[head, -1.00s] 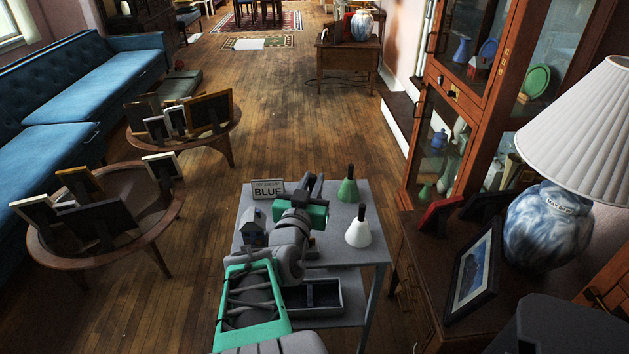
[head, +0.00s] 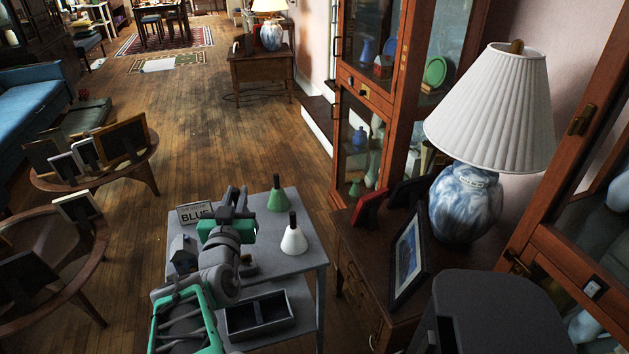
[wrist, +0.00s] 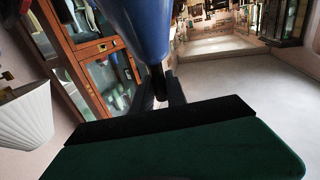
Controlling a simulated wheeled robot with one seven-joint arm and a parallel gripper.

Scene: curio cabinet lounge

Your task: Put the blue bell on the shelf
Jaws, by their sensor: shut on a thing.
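The blue bell (wrist: 138,28) shows large at the top of the wrist view, its black handle (wrist: 159,82) running down to my gripper. My gripper (wrist: 166,92) is shut on that handle. In the head view my gripper (head: 236,202) is above the small grey cart, and the arm hides the bell there. Shelves with ornaments stand behind glass in the wooden cabinet (head: 363,92) to the right of the cart. Its doors look closed. I cannot tell which shelf is the task's one.
The cart (head: 312,257) holds a green bell (head: 278,197), a white bell (head: 293,237), a small house (head: 183,252) and a sign reading BLUE (head: 193,214). A dark divided tray (head: 259,315) is lower down. A lamp (head: 465,205) and picture frames crowd the right-hand chest.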

